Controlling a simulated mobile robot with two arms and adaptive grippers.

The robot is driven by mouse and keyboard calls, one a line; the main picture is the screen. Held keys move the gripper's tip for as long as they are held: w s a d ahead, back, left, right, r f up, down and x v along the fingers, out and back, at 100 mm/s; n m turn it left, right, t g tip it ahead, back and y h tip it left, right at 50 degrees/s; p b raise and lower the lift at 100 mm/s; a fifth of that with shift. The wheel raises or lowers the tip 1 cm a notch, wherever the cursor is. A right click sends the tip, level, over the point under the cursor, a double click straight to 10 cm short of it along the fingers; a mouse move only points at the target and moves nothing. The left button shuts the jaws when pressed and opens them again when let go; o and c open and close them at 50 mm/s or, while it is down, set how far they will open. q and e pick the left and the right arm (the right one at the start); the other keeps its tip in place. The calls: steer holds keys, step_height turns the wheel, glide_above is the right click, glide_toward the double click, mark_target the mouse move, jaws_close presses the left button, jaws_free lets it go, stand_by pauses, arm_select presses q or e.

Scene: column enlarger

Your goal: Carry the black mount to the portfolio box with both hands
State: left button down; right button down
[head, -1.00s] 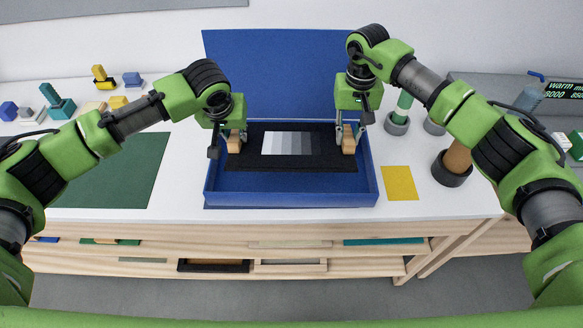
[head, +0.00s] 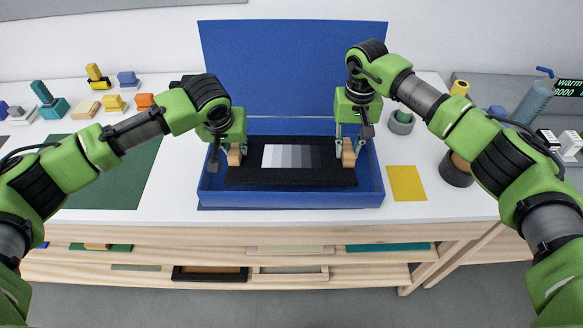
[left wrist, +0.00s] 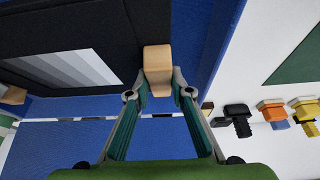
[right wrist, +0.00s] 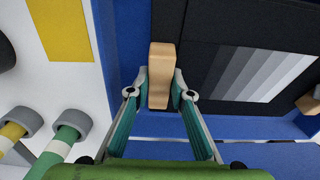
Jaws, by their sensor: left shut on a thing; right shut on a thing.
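The black mount (head: 290,177) carries a strip of grey steps and has a wooden grip block at each end. It lies level within the outline of the blue portfolio box (head: 290,198); I cannot tell if it touches the floor. The box's lid (head: 292,70) stands open behind. My left gripper (head: 235,150) is shut on the left wooden block (left wrist: 157,70). My right gripper (head: 348,148) is shut on the right wooden block (right wrist: 161,75). The mount also shows in the left wrist view (left wrist: 115,20) and right wrist view (right wrist: 220,30).
A yellow sheet (head: 406,183) lies right of the box, with a dark cup (head: 456,170) beyond it. A green mat (head: 115,180) lies to the left. Several coloured blocks stand at the back left. A bottle (head: 533,100) stands at the right.

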arm_select(q)
steer(key=c, duration=1.8)
jaws_free()
arm_select(e)
steer(key=c, duration=1.8)
jaws_free()
steer(key=shift+r, duration=0.1)
arm_select(q)
steer(key=v, duration=1.2)
arm_select(e)
step_height(320, 180, up, 12)
steer(key=shift+f, duration=0.1)
arm_select(q)
steer(key=shift+s+f, duration=0.1)
steer(key=shift+s, duration=0.05)
arm_select(e)
steer(key=shift+s+f, duration=0.1)
steer(key=shift+f, duration=0.05)
